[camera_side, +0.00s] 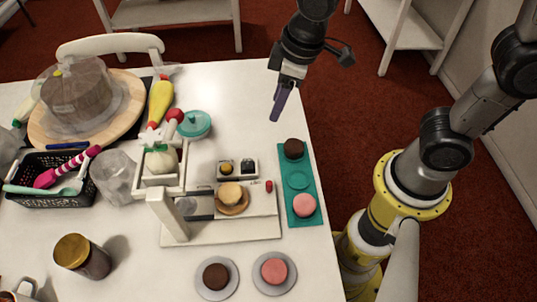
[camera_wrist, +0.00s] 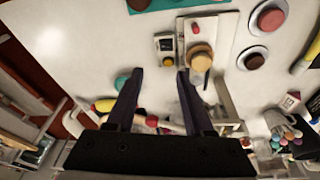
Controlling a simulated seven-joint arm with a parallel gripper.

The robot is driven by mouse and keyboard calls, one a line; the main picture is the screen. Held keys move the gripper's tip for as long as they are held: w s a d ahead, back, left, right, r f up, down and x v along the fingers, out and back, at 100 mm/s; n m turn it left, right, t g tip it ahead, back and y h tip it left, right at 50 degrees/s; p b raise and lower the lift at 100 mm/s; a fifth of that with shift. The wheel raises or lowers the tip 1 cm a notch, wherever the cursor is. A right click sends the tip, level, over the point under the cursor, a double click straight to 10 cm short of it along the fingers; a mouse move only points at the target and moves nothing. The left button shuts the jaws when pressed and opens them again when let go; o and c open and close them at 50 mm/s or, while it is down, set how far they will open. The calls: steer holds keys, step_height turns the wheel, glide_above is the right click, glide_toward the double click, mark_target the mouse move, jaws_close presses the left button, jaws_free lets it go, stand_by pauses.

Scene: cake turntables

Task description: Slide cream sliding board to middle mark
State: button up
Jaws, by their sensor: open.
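The cream sliding board (camera_side: 262,203) lies on a pale base (camera_side: 215,232) with an upright frame at its left. It bears a round wooden disc with a tan cake, and a red knob (camera_side: 268,186) at its right end. In the wrist view the board (camera_wrist: 208,28) is at upper centre, with the knob (camera_wrist: 195,29) toward the top. I cannot make out the middle mark. My gripper (camera_side: 278,105) is open and empty, above the table's back right edge and apart from the board. Its two fingers also show in the wrist view (camera_wrist: 160,72).
A teal tray (camera_side: 289,162) with a brown and a pink cake stands right of the board. A small two-cell holder (camera_side: 237,162) sits behind it. Two plated cakes (camera_side: 217,278) (camera_side: 274,275) stand in front. A teal-lidded pot (camera_side: 195,124) and yellow bottle (camera_side: 160,100) are behind left.

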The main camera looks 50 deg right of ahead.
mark_target(269, 183)
steer(key=s+a+f+n+g+h, duration=0.1)
steer(key=s+a+f+n+g, duration=0.1)
steer(key=a+f, duration=0.4)
step_height(269, 183, down, 3)
steer(key=shift+s+a+f+n+g, duration=0.15)
steer(key=shift+s+a+n+g, duration=0.15)
steer(key=shift+s, duration=0.2)
steer(key=shift+f, duration=4.7)
steer(key=shift+c, duration=0.3)
steer(key=shift+r, duration=0.1)
jaws_close()
steer(key=shift+w+a+r, duration=0.15)
steer(key=shift+w+a, duration=4.1)
steer(key=shift+w, duration=0.15)
